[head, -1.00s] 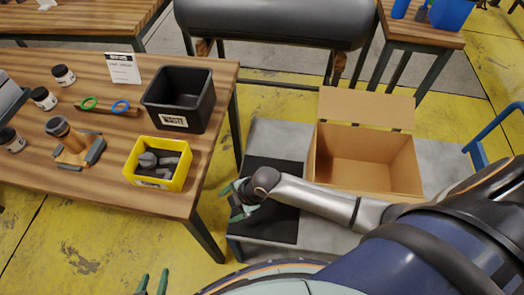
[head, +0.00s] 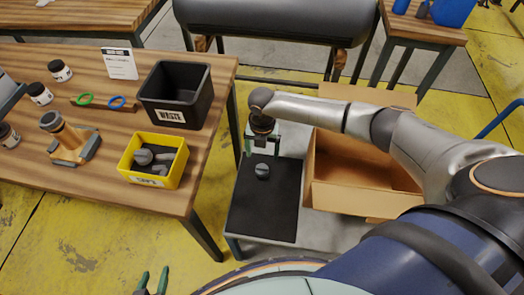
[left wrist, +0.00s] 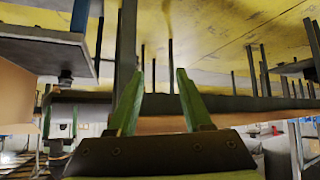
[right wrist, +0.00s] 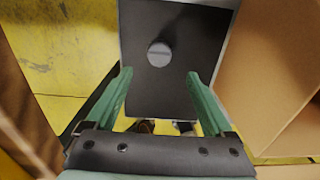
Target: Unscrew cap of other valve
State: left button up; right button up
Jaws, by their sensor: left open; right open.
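A grey round piece (head: 262,171) with a line across its top lies on the black mat (head: 270,215); I cannot tell whether it is a valve or only its cap. It also shows in the right wrist view (right wrist: 160,54), ahead of the fingers. My right gripper (head: 262,152) is open and empty, just behind the piece and apart from it. Its green fingers show in the right wrist view (right wrist: 158,82). My left gripper (head: 153,281) is open and empty at the bottom edge; it shows in the left wrist view (left wrist: 156,82). A yellow bin (head: 140,179) holds grey valve-like parts.
On the wooden table (head: 110,195) stand a black waste bin (head: 175,115), a clamp fixture (head: 70,143) holding a capped piece, several jars, and green and blue rings. An open cardboard box (head: 335,195) is right of the mat. Yellow floor separates table and cart.

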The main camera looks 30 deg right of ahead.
aim_at(262, 167)
notch_tip(262, 167, down, 6)
jog(key=b, duration=0.4)
jog(key=shift+r+b, duration=0.2)
jog(key=shift+b, duration=0.2)
notch_tip(262, 167, down, 2)
jog(key=shift+b, duration=0.55)
jog(key=shift+f, duration=0.4)
jog(key=shift+c, duration=1.4)
pick_arm(q)
notch_tip(262, 167, down, 6)
jog(key=d, duration=0.1)
jog(key=shift+w+d, duration=0.35)
jog(key=shift+w, duration=0.1)
pick_arm(e)
grip_shut()
pick_arm(q)
jog(key=shift+r, duration=0.1)
pick_arm(e)
jog(key=shift+f, duration=0.1)
